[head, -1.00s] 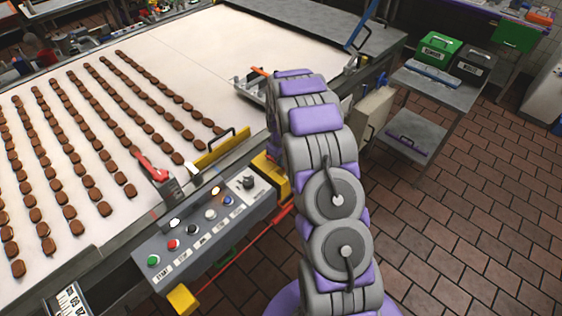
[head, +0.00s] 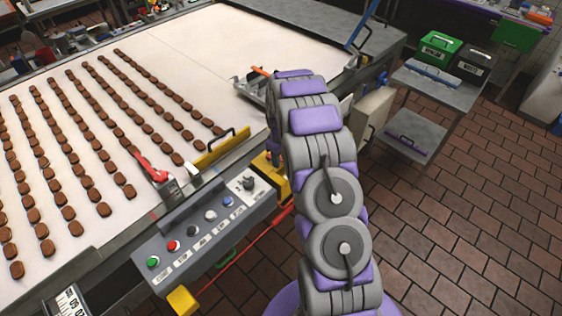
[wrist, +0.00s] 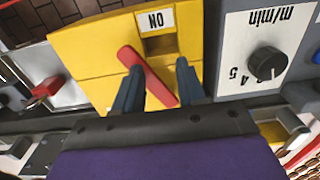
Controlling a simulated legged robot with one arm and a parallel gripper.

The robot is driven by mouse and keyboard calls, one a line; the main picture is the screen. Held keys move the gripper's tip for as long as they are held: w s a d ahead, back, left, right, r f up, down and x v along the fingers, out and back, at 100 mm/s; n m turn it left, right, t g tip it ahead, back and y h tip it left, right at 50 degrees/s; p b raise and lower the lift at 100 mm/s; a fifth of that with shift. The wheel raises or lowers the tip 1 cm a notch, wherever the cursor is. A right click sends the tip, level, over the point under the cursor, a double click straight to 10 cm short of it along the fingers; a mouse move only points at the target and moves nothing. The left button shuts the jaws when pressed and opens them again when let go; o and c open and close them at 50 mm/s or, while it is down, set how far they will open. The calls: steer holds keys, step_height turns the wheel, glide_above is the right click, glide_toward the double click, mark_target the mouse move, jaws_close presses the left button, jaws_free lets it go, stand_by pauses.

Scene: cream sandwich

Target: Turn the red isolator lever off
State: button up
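The red lever (wrist: 148,77) shows in the wrist view, slanting across the front of a yellow isolator box (wrist: 85,48). An "ON" label (wrist: 156,20) sits on the box above it. My gripper (wrist: 158,78) has its two dark blue fingers apart, one on each side of the lever. I cannot tell whether either finger touches it. In the head view, part of the yellow box (head: 264,166) shows beside my arm. The gripper and red lever are hidden there behind my arm.
A control panel (head: 190,262) with several coloured buttons stands left of my arm. In the wrist view, a speed dial (wrist: 266,63) is right of the box and another red handle (wrist: 44,89) left. The conveyor (head: 235,60) carries rows of brown biscuits. Tiled floor (head: 475,220) is open at right.

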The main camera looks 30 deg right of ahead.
steer(key=shift+w+d+r, duration=0.15)
steer(key=shift+d+r, duration=0.05)
steer(key=shift+r, duration=0.15)
step_height(320, 180, up, 2)
steer(key=shift+r+p, duration=0.15)
steer(key=shift+p, duration=0.2)
step_height(320, 180, up, 16)
steer(key=p, duration=0.3)
stand_by(1.3)
steer(key=shift+a, duration=0.1)
step_height(320, 180, up, 17)
stand_by(0.8)
